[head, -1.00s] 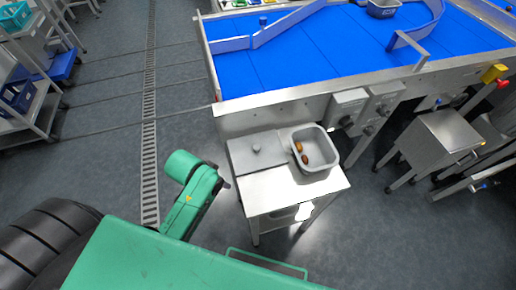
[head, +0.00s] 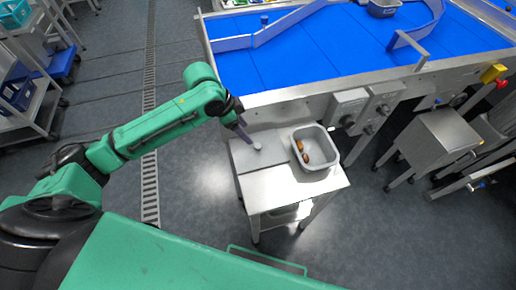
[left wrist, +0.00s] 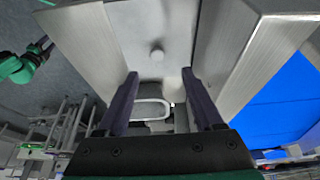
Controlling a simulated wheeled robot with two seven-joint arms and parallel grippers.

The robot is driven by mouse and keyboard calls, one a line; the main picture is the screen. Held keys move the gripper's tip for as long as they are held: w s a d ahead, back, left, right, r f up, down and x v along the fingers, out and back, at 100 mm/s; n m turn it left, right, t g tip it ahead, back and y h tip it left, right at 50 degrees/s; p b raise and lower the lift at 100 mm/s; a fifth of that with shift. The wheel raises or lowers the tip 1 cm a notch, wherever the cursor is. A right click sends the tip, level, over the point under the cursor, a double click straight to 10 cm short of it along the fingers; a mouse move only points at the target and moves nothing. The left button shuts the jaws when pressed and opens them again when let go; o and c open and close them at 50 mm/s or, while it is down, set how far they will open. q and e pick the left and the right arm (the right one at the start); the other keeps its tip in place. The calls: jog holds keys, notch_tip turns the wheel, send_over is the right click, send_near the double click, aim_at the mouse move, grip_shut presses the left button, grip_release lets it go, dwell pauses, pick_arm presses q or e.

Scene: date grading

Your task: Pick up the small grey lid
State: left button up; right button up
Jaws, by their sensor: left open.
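The small grey lid (head: 246,161) lies flat on the left part of a steel side table, with a small round knob (head: 257,146) on top. In the left wrist view the lid (left wrist: 140,32) lies ahead of the fingers, its knob near the upper middle. My left gripper (head: 247,134) is above the lid, its fingers slanting down toward the knob. In the left wrist view this gripper (left wrist: 160,73) is open, with two dark fingers wide apart and no lid between them. My right gripper does not show.
A grey tub (head: 328,171) with a few brown dates stands on the steel table (head: 270,191), right of the lid. Behind is the blue conveyor (head: 330,55) with its steel side wall. A steel cabinet (head: 435,140) stands at right. Floor is clear left of the table.

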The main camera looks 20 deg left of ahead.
aim_at(258, 146)
pick_arm(q)
jog(key=x, duration=0.9)
jog(key=shift+s+d+f+p, duration=0.1)
jog(key=shift+s+d+p, duration=0.1)
jog(key=shift+p, duration=0.15)
grip_shut()
